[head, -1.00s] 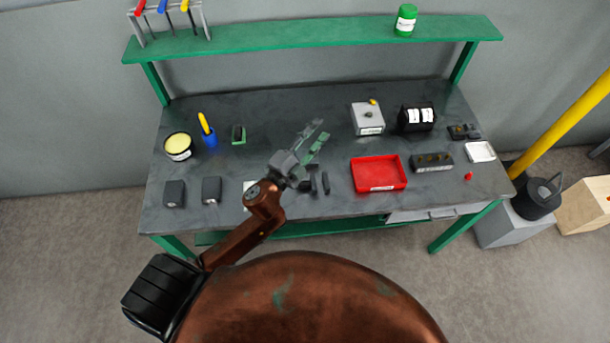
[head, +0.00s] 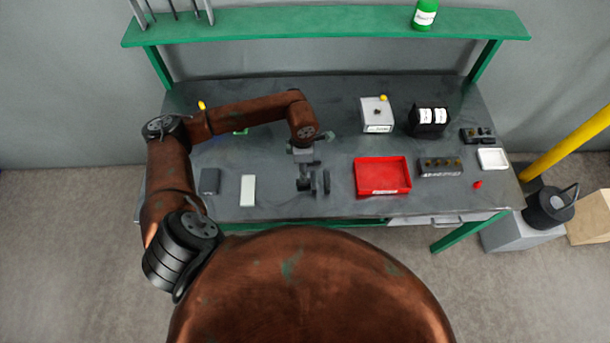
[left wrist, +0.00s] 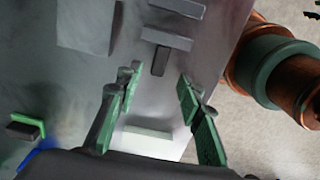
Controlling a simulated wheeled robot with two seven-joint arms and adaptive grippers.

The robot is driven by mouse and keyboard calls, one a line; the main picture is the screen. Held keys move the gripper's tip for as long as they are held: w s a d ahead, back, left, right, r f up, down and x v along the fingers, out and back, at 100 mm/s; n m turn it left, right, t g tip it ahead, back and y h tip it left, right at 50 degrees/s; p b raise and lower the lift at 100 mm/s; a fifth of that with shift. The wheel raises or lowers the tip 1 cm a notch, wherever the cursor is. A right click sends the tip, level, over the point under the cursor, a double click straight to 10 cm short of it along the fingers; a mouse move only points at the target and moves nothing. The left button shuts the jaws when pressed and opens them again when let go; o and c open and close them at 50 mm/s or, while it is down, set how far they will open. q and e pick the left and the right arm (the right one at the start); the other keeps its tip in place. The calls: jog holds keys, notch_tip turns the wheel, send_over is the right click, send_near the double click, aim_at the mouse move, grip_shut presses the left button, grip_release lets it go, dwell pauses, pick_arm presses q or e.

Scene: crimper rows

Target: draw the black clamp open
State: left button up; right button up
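The black clamp (head: 326,182) lies on the workbench left of the red tray, partly hidden by my left gripper (head: 303,168). In the left wrist view the clamp (left wrist: 167,39) shows as two parallel dark bars, close together with a gap, and a short stem pointing toward the gripper. My left gripper (left wrist: 158,76) is open, its green-padded fingers spread and nothing between them. It points down over the bench at the stem side of the clamp; I cannot tell the height gap. My right gripper is not in view.
A red tray (head: 382,192) is right of the clamp, with a dark block of knobs (head: 440,167) beyond it. A white block (head: 248,190) and a dark block (head: 209,181) lie to the left. A green shelf (head: 330,29) spans the back.

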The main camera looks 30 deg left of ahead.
aim_at(306, 183)
pick_arm(q)
jog(key=shift+s+a+f, duration=0.1)
jog(key=shift+a+f, duration=0.1)
jog(key=shift+f, duration=0.25)
notch_tip(306, 183, down, 7)
jog(key=shift+r+p, duration=0.2)
jog(key=shift+p, duration=0.35)
jog(key=shift+d, duration=0.1)
jog(key=shift+c, duration=0.2)
grip_shut()
